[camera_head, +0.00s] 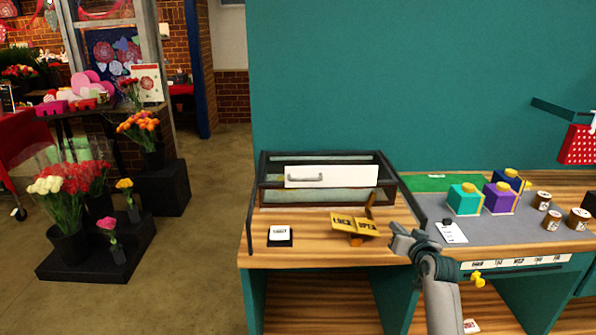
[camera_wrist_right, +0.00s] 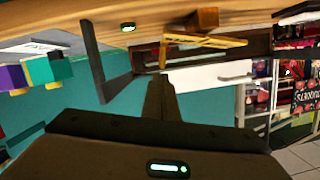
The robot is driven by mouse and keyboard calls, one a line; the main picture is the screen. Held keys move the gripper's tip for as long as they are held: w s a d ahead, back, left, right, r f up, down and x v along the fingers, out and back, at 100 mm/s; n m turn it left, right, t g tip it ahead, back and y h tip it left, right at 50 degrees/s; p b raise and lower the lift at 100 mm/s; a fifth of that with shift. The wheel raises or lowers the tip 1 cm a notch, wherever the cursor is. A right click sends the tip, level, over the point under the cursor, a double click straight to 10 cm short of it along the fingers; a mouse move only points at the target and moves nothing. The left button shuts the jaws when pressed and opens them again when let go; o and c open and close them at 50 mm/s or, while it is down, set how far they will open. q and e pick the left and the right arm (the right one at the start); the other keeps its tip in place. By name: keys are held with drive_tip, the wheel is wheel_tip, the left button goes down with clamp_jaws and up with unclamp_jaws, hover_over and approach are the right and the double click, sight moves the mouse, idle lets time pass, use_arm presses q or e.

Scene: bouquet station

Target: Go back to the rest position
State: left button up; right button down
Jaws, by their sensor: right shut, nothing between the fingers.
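My right gripper (camera_head: 405,243) is at the front edge of the wooden counter, just right of a yellow sign (camera_head: 352,226) with dark lettering. Its fingers are shut and hold nothing. The gripper appears apart from the sign. My left gripper is not in view.
A dark-framed glass case (camera_head: 325,197) with a white handled panel (camera_head: 332,176) stands behind the sign. A small black-and-white block (camera_head: 280,235) lies left. Boxes (camera_head: 464,199) and brown spools (camera_head: 552,220) stand on a grey mat (camera_head: 440,209). Open floor (camera_head: 195,260) lies left, before flower buckets (camera_head: 68,240).

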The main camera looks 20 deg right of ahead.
drive_tip(key=s+a+f+n+g+y, duration=0.1)
drive_tip(key=s+a+f+n+g, duration=0.15)
drive_tip(key=s+a+f, duration=0.65)
drive_tip(key=s+a+f+n+g+y, duration=0.1)
drive_tip(key=s+a+f+n+g, duration=0.15)
drive_tip(key=s+a+f, duration=0.75)
drive_tip(key=s+a+f+n+g, duration=0.1)
drive_tip(key=s+a+g, duration=0.25)
drive_tip(key=s, duration=1.15)
drive_tip(key=s+a+f+n+g, duration=0.1)
drive_tip(key=s+a+g, duration=0.25)
drive_tip(key=s, duration=1.15)
wheel_tip(320, 180, down, 32)
drive_tip(key=s+g+b, duration=0.1)
drive_tip(key=s+b, duration=0.1)
drive_tip(key=s+d+f+g+b, duration=0.1)
drive_tip(key=s+d+f+b, duration=0.1)
drive_tip(key=s+f, duration=1.5)
drive_tip(key=shift+s+d+f+n, duration=0.3)
drive_tip(key=shift+s+f+n, duration=0.1)
drive_tip(key=shift+f, duration=0.3)
